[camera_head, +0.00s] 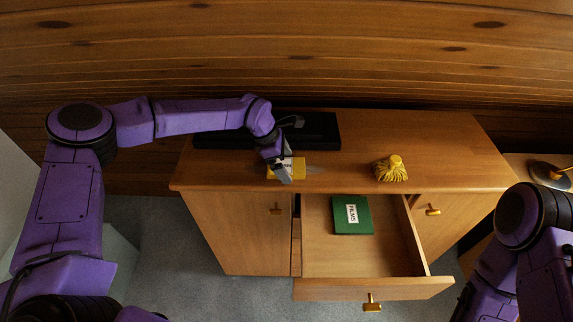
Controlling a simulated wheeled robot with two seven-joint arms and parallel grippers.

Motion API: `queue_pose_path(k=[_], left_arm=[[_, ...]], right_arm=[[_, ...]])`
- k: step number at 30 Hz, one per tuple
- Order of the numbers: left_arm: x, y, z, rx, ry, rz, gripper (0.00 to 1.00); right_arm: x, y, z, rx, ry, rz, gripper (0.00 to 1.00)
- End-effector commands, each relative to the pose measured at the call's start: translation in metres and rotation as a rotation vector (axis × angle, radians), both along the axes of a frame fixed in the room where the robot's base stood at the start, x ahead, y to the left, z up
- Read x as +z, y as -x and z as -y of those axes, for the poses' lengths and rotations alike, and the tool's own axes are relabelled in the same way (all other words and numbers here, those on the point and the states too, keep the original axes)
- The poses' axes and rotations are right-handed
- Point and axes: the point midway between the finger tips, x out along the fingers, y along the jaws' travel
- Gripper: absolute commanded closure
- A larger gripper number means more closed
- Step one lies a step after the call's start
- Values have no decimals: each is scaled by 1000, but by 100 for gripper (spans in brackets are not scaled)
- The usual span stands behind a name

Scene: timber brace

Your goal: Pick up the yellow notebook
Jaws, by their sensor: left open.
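The yellow notebook (297,166) lies on the wooden cabinet top, near its front edge. It has a pale label and is partly hidden by my left gripper (282,174). That gripper is open, reaching down over the notebook with its fingers at the notebook's left part. I cannot tell whether the fingers touch it. My right arm shows at the lower right, but its gripper is out of view.
A black flat box (320,130) lies behind the notebook on the cabinet top (435,135). A yellow tasselled object (391,168) stands to the right. An open drawer (400,245) below holds a green notebook (352,215) labelled FILMS.

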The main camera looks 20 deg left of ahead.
Motion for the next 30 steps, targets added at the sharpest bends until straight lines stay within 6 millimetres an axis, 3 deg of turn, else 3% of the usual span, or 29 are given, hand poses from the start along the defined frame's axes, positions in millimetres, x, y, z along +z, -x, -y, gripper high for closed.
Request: queue_pose_path(k=[5, 10, 11, 23, 27, 30], left_arm=[[-1, 0, 0, 1, 0, 0, 0], [-1, 0, 0, 0, 0, 0, 55], [-1, 0, 0, 0, 0, 0, 57], [9, -1, 0, 1, 0, 2, 58], [33, 2, -1, 0, 1, 4, 58], [56, 24, -2, 0, 3, 5, 58]], right_arm=[[-1, 0, 0, 0, 0, 0, 57], [-1, 0, 0, 0, 0, 0, 57], [-1, 0, 0, 0, 0, 0, 57], [-4, 0, 0, 0, 0, 0, 57], [-13, 0, 0, 0, 0, 0, 57], [-25, 0, 0, 0, 0, 0, 57]])
